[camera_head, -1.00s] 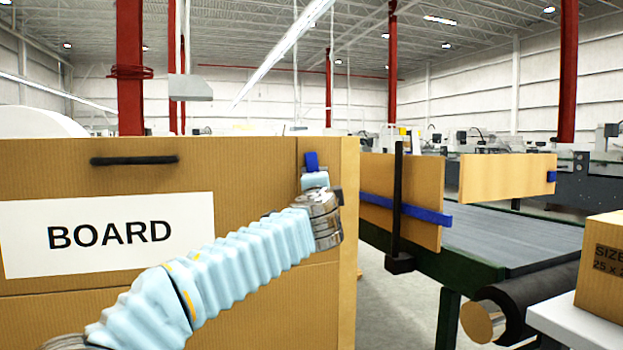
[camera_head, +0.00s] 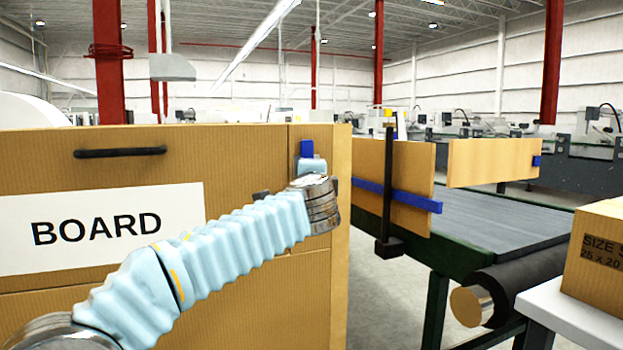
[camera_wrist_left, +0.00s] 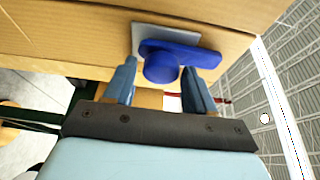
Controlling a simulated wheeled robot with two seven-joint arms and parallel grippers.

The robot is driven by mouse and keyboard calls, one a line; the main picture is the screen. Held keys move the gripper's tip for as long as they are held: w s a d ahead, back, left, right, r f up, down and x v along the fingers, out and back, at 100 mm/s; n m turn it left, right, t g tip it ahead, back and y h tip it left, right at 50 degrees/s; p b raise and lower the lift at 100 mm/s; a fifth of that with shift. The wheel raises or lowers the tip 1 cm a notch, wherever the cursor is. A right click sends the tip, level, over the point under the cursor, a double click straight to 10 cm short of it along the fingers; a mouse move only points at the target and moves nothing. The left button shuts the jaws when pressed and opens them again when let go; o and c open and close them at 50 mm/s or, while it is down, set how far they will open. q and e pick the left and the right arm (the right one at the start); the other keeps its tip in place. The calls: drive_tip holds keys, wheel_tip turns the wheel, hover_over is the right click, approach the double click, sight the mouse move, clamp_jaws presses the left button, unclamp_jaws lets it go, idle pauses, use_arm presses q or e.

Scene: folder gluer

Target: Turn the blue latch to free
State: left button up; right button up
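The blue latch (camera_head: 307,149) is on the upper right part of the brown cabinet front, near its right edge. In the left wrist view the blue latch (camera_wrist_left: 178,54) shows a round knob and an arm extending to the right, on a grey plate (camera_wrist_left: 150,36). My left gripper (camera_wrist_left: 160,86) is open, with one finger on each side of the knob. I cannot tell whether the fingers touch it. In the head view my left gripper (camera_head: 312,166) is just below the latch and mostly hidden by its own wrist. My right gripper is not in view.
The cabinet front carries a white BOARD sign (camera_head: 100,228) and a black handle (camera_head: 120,152). To the right are a conveyor (camera_head: 490,222), brown panels, a black post (camera_head: 388,190) and a carton (camera_head: 600,250) on a white table.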

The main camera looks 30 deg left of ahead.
use_arm(q)
drive_tip(key=shift+o, duration=1)
drive_tip(key=b+v, duration=0.3)
drive_tip(key=v, duration=1)
drive_tip(key=shift+s+d, duration=0.2)
drive_tip(key=shift+s, duration=0.15)
